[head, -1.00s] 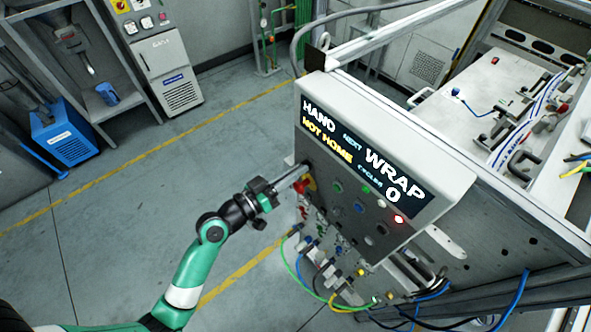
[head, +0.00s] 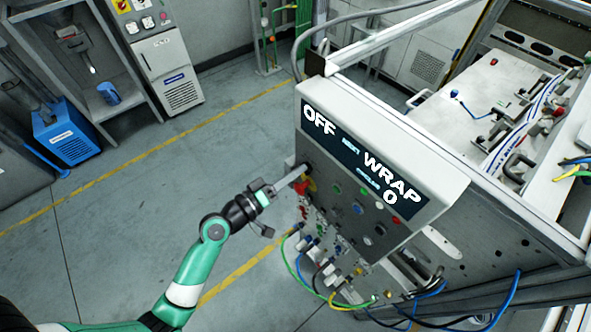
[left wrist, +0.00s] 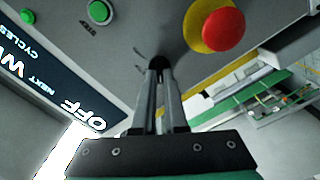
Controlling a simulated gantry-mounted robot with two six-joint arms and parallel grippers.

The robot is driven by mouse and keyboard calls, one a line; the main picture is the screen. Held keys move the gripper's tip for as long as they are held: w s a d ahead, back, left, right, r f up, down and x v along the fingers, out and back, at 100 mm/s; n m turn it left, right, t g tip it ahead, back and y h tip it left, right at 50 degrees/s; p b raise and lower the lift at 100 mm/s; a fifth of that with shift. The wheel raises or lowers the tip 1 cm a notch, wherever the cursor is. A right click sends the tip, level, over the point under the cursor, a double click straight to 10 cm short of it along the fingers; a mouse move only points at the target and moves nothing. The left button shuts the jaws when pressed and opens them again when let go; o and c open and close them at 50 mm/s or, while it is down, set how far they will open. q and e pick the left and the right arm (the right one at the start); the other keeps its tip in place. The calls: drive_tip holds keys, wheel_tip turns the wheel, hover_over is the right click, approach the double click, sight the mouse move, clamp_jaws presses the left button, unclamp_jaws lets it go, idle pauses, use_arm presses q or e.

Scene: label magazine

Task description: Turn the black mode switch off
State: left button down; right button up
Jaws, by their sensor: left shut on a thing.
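The black mode switch (left wrist: 158,63) is on the grey control panel (left wrist: 130,30) in the left wrist view, mostly hidden behind my gripper's fingertips. My left gripper (head: 300,171) reaches the panel's left side in the head view. In the left wrist view my left gripper (left wrist: 159,75) is shut on the switch, its fingers close together on either side. The display (head: 360,160) above the controls reads OFF, WRAP and 0. My right gripper is out of view.
A red mushroom button on a yellow base (left wrist: 222,30) sits just right of my fingers in the wrist view. Green buttons (left wrist: 99,11) are to the left. Coloured cables (head: 300,265) hang below the panel.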

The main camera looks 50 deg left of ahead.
use_arm(q)
drive_tip(key=shift+n+p, duration=0.3)
drive_tip(key=shift+n, duration=0.9)
drive_tip(key=c, duration=1)
unclamp_jaws()
drive_tip(key=shift+o, duration=0.2)
drive_tip(key=shift+s, duration=0.1)
drive_tip(key=s+b, duration=0.3)
drive_tip(key=s, duration=0.8)
drive_tip(key=shift+s+a, duration=0.2)
drive_tip(key=shift+s, duration=0.05)
